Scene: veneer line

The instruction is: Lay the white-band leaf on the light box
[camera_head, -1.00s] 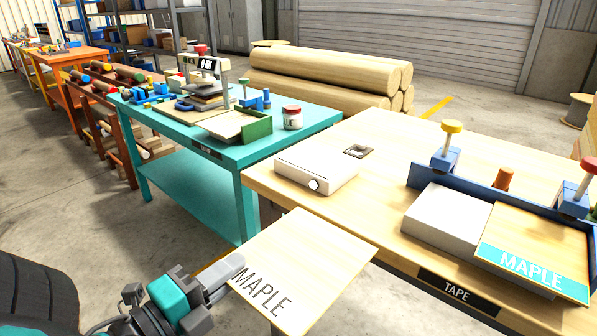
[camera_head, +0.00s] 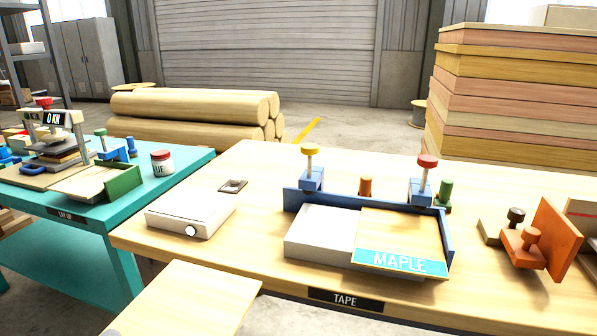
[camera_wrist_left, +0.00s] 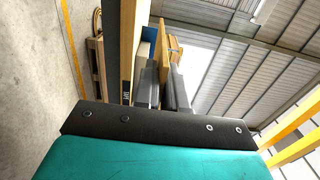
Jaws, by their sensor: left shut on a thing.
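A pale wooden leaf (camera_head: 195,298) reaches in at the lower left of the head view, in front of the tape table and partly cut off by the frame. The leaf's lettered end is out of the head view now. A flat white box with a round knob (camera_head: 188,218), which looks like the light box, stands at the table's left end, beyond the leaf, its top bare. My right gripper is not in view.
On the tape table (camera_head: 262,262), a blue-fenced jig (camera_head: 330,200) holds a grey block (camera_head: 318,236) and a teal-band MAPLE leaf (camera_head: 400,235). A small dark square (camera_head: 233,186) lies behind the white box. An orange fixture (camera_head: 540,240) stands right. The teal table (camera_head: 185,180) is left.

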